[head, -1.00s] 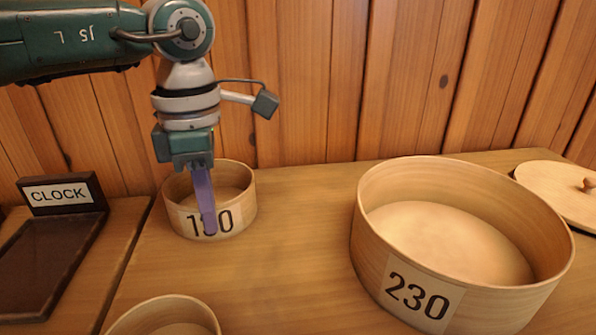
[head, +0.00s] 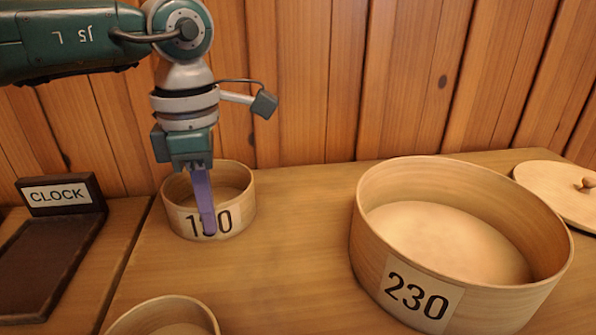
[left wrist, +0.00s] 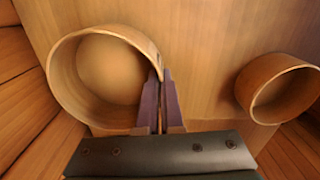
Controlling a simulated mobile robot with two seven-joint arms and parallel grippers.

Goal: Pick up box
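A round, open wooden box labelled 130 (head: 178,207) stands on the table at the left of the head view. My left gripper (head: 209,232) comes down over its near wall, with one purple finger in front of the label. In the left wrist view the same box (left wrist: 68,88) lies at the left. There the two fingers of the left gripper (left wrist: 161,80) are close together on either side of its thin wall, so it looks shut on it. The far finger is hidden in the head view. The right gripper is not in view.
A larger round box labelled 230 (head: 385,262) stands at the right, with a knobbed lid (head: 548,188) behind it. Another small box (head: 165,306) is at the front edge. A dark CLOCK tray (head: 45,262) lies left. A plank wall (head: 330,80) closes the back.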

